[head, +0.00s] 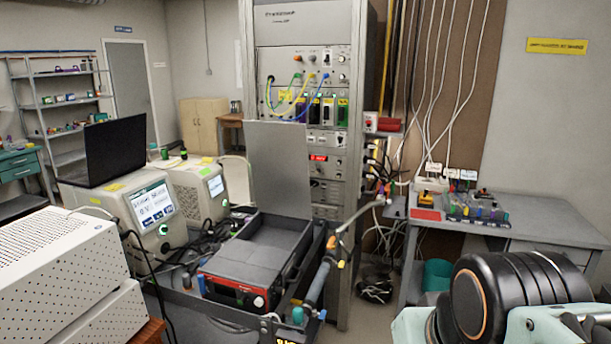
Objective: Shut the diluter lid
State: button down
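A flat grey panel (280,165), which looks like the diluter lid, stands upright in the middle of the head view, in front of the instrument rack. It rises from the back of an open dark grey box (296,256), which looks like the diluter, so the lid appears open. A red and black instrument (240,285) with a grey top sits at the box's front. The lid's hinge and lower edge are not clear. Only a part of my arm shows at the lower right, apart from the box and lid. My gripper is not in view.
A tall instrument rack (298,30) with cables stands behind the lid. Two white units (150,215) and a laptop (116,150) are to the left. A jointed tube (322,272) runs along the box's right side. A grey bench (560,228) stands at the right.

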aim_at(277, 151)
jog(key=i+z, duration=0.1)
jog(key=z, duration=0.7)
jog(key=i, duration=3.55)
jog(key=i+l+u, duration=0.1)
jog(key=i+u, duration=0.25)
jog(key=i+l+u, duration=0.15)
jog(key=u, duration=0.25)
jog(key=i+u, duration=0.1)
jog(key=u, duration=2.5)
jog(key=j+u, duration=0.2)
jog(key=u, duration=0.15)
